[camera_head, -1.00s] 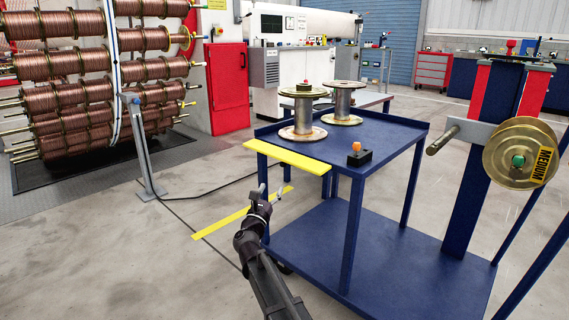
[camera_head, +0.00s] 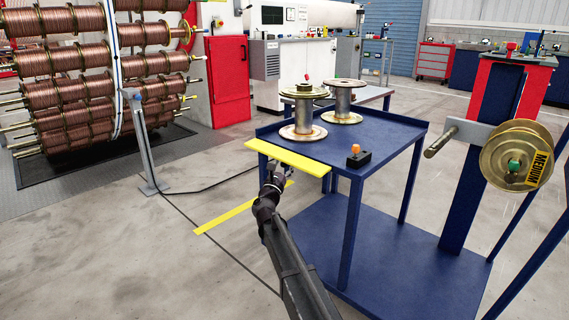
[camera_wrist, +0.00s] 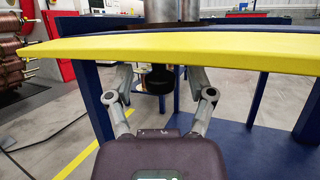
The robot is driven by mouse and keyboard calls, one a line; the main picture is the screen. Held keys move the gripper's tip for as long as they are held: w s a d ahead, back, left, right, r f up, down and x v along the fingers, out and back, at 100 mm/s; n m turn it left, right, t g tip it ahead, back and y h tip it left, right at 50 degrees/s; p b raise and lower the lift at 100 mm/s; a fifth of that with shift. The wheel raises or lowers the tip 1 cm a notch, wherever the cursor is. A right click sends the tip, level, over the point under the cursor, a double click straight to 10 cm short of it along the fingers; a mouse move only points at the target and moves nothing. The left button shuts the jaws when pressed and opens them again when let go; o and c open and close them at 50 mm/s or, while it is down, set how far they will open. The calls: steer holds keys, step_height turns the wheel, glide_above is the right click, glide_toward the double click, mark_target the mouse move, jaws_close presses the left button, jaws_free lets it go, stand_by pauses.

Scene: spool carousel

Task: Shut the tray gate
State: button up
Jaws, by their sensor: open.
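The tray gate, a yellow flap (camera_head: 289,158), lies flat along the near left edge of the blue cart's tray (camera_head: 385,150). In the wrist view the yellow flap (camera_wrist: 235,50) spans the picture, just beyond and above my fingers. My gripper (camera_head: 273,174) is beside and below the flap's outer edge in the head view. In the wrist view my gripper (camera_wrist: 161,84) has its two fingers spread, with nothing held. A dark round piece (camera_wrist: 160,79) shows between them under the flap; I cannot tell what it is attached to.
Two metal spools (camera_head: 303,115) (camera_head: 343,102) stand on the tray behind the flap. A black box with an orange knob (camera_head: 356,155) sits near them. A labelled spool (camera_head: 517,155) hangs on a post at right. Open floor lies left of the cart.

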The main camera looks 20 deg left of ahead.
jaws_close()
